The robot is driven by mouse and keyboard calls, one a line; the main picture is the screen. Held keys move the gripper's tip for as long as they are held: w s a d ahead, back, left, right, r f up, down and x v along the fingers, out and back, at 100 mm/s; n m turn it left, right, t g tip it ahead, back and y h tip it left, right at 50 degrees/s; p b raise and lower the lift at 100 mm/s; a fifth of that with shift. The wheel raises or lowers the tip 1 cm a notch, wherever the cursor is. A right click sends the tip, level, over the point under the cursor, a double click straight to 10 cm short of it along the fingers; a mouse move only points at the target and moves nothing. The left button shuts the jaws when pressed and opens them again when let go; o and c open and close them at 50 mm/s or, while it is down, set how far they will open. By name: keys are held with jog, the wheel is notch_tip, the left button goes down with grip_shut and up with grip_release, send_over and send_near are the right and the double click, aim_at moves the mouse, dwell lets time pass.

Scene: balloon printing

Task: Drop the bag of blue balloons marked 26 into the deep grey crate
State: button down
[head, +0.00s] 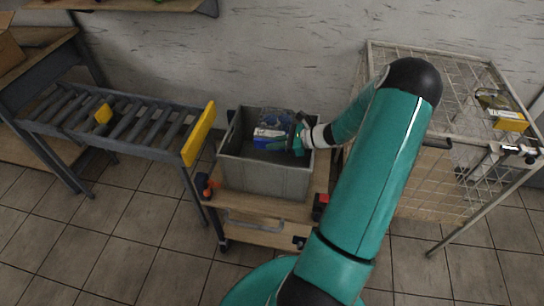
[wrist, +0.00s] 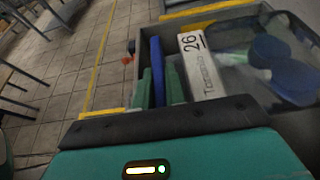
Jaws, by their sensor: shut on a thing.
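The deep grey crate (head: 265,175) stands on a small wooden cart in the head view. Its wall (wrist: 132,88) also shows in the wrist view. My gripper (head: 290,142) is over the crate's opening, shut on the bag of blue balloons (head: 268,136). In the wrist view the bag (wrist: 205,62) has a white label reading 26, with blue balloons behind clear plastic to its right. My green fingers (wrist: 160,88) are at the label's left side. The bag is at the crate's mouth; I cannot tell whether it touches the crate. The crate's floor is mostly hidden.
A roller conveyor (head: 110,125) with a yellow end plate (head: 198,134) stands to the left. The tiled floor (head: 130,235) at front left is clear.

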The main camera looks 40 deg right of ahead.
jog(key=shift+f, duration=1.25)
jog(key=c, duration=1.4)
grip_release()
jog(key=shift+o, duration=0.2)
jog(key=v, duration=1.3)
jog(key=shift+s+d+r, duration=0.2)
jog(key=shift+s+r, duration=0.05)
jog(key=shift+r, duration=0.05)
